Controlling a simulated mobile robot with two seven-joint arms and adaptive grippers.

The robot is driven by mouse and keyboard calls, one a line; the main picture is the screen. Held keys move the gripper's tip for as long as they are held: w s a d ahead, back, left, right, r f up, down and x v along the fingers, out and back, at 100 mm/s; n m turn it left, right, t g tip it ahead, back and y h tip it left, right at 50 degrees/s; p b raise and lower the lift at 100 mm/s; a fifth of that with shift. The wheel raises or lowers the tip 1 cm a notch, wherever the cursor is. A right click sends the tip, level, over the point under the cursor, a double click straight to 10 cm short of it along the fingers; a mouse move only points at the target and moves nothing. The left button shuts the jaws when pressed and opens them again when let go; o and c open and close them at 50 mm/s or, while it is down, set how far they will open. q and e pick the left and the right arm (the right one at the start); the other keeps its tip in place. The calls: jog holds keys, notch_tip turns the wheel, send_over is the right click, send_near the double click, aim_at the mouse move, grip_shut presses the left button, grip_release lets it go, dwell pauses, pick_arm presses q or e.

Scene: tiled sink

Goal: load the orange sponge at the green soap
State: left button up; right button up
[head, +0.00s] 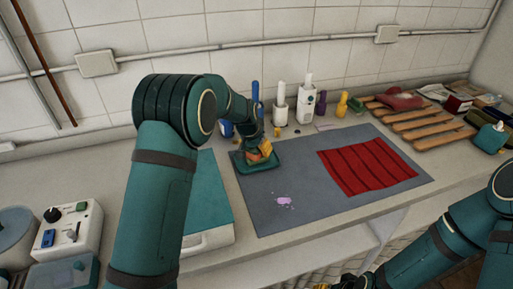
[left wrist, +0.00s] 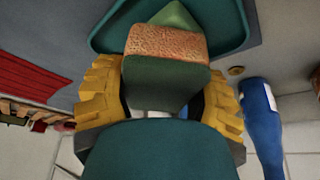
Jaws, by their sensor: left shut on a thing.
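My left gripper (head: 262,151) is over the teal soap dish (head: 246,168) on the grey mat. In the left wrist view its yellow fingers (left wrist: 162,95) are shut on the sponge, one on each side. The sponge (left wrist: 166,42) has an orange porous layer and a dark green layer. The green soap (left wrist: 177,16) lies in the dish just beyond the sponge's orange face. Whether sponge and soap touch I cannot tell. In the head view the soap is mostly hidden. My right arm is at the lower right; only a yellow bit, perhaps its gripper, shows at the bottom edge.
A red ribbed cloth (head: 367,159) lies on the mat, with a pink spill (head: 284,201) left of it. White bottles (head: 280,105), a purple one (head: 319,104) and a yellow one (head: 342,103) stand behind. A blue bottle (left wrist: 260,125) stands close to the gripper. A wooden rack (head: 420,122) is at right.

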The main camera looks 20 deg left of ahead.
pick_arm(q)
jog(key=shift+f+b, duration=0.3)
jog(key=shift+f, duration=0.15)
dwell(1.2)
jog(key=shift+r+p, duration=2.35)
jog(key=shift+r, duration=1.25)
